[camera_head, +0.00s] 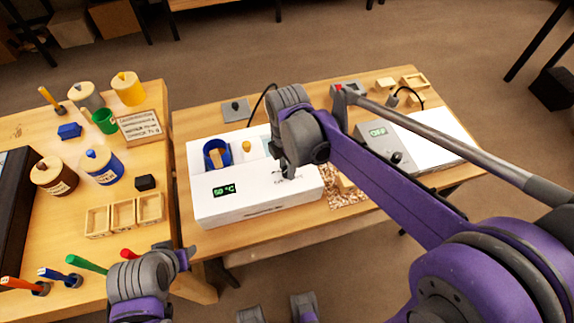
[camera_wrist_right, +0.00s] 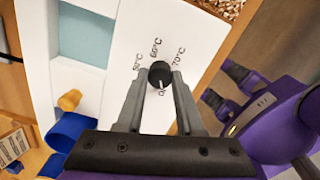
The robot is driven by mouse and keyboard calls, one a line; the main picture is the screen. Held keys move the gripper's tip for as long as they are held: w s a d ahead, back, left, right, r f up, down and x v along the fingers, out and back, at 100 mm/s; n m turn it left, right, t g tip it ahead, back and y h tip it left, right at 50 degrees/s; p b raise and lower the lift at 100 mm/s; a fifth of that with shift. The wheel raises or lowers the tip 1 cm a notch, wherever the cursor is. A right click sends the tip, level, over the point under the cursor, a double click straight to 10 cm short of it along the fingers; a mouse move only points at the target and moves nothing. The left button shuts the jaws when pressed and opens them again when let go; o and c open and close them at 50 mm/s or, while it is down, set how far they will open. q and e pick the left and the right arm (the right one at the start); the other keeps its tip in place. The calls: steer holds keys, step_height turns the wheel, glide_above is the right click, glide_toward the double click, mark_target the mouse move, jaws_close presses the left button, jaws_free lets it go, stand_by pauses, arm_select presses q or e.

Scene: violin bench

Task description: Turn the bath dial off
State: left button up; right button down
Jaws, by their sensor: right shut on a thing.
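The white water bath (camera_head: 250,205) stands on the middle bench, with a green display (camera_head: 223,190) showing a °C reading. Its black dial (camera_wrist_right: 160,74) shows in the right wrist view, with temperature labels around it. The dial's white mark points toward the picture's bottom, near a partly hidden label. My right gripper (camera_wrist_right: 159,80) is shut on the dial, one finger on each side. In the head view my right gripper (camera_head: 289,172) hides the dial. My left gripper (camera_head: 188,256) is at the lower left, away from the bath; its jaw opening is unclear.
Jars, trays (camera_head: 122,213) and upright coloured tools crowd the left bench.

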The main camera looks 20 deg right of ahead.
steer(key=c, duration=0.5)
jaws_free()
steer(key=shift+c, duration=0.2)
step_height(320, 180, up, 11)
steer(key=shift+p, duration=0.45)
steer(key=shift+f, duration=0.1)
